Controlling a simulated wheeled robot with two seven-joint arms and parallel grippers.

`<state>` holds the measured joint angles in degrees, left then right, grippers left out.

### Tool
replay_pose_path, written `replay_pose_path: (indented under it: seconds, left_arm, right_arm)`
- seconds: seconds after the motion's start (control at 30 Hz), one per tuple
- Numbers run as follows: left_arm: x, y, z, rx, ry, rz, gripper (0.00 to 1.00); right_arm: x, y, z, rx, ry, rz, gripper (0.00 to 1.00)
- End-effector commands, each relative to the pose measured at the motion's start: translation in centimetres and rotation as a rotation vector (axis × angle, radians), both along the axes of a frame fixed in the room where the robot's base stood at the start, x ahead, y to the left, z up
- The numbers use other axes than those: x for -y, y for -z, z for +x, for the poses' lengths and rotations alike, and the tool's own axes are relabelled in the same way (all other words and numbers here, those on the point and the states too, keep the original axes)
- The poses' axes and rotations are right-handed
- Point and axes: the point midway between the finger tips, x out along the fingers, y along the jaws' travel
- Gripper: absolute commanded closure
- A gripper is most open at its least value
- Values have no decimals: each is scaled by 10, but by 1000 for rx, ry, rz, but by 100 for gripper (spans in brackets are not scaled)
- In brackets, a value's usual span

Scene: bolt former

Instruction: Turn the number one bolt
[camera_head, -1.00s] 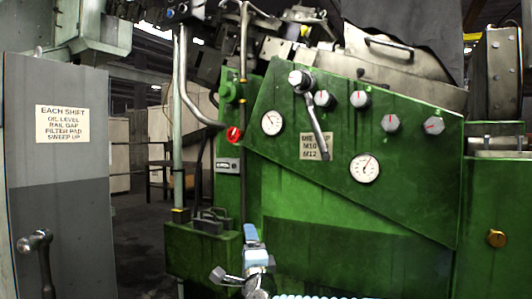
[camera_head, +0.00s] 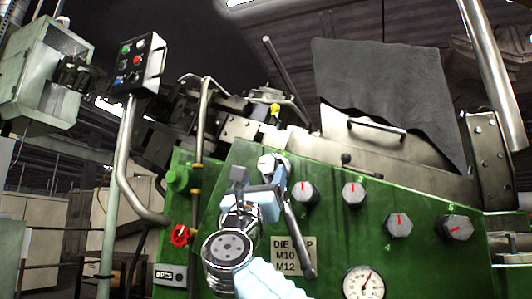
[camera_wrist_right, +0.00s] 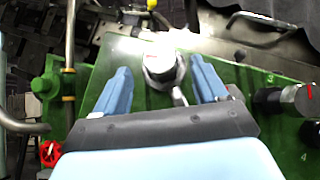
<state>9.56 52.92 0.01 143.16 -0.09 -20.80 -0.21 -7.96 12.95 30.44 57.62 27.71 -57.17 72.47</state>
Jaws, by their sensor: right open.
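The number one bolt (camera_head: 267,162) is at the upper left of the green sloping panel, with a metal wrench (camera_head: 298,235) on it. The wrench handle hangs down and slightly right. In the right wrist view the bolt's round head (camera_wrist_right: 160,62) shows under bright glare. My right gripper (camera_head: 260,175) is open in front of the bolt. In the wrist view its blue fingers (camera_wrist_right: 161,72) lie to either side of the bolt and wrench head. I cannot tell whether they touch it. My left gripper is not in view.
Knobs with red marks, such as number two (camera_head: 305,192) and number three (camera_head: 354,193), sit to the right. A pressure gauge (camera_head: 364,283) is below. A red valve knob (camera_head: 181,235) and a control box (camera_head: 138,68) are on the left.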

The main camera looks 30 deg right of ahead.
Motion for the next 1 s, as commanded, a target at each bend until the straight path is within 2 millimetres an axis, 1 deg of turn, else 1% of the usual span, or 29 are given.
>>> replay_pose_path:
  seconds: [0.03, 0.1, 0.23, 0.4, 0.67, 0.7, 0.87, 1.0]
  left_arm:
    - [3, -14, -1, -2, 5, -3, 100]
    - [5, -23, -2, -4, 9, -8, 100]
    - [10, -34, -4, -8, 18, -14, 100]
    - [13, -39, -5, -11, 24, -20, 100]
    - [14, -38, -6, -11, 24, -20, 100]
    - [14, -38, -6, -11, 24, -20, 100]
    - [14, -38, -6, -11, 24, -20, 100]
    - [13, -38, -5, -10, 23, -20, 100]
  right_arm:
    - [7, -15, 6, 0, 2, 1, 28]
    - [14, -25, 13, -1, 2, 0, 28]
    - [24, -37, 23, -2, 3, 0, 28]
    - [30, -43, 30, -2, 1, -2, 28]
    - [31, -42, 31, -2, 1, -3, 28]
    - [31, -42, 31, -2, 1, -3, 29]
    - [31, -42, 30, -1, 1, -3, 54]
    - [31, -42, 30, -2, 1, -3, 75]
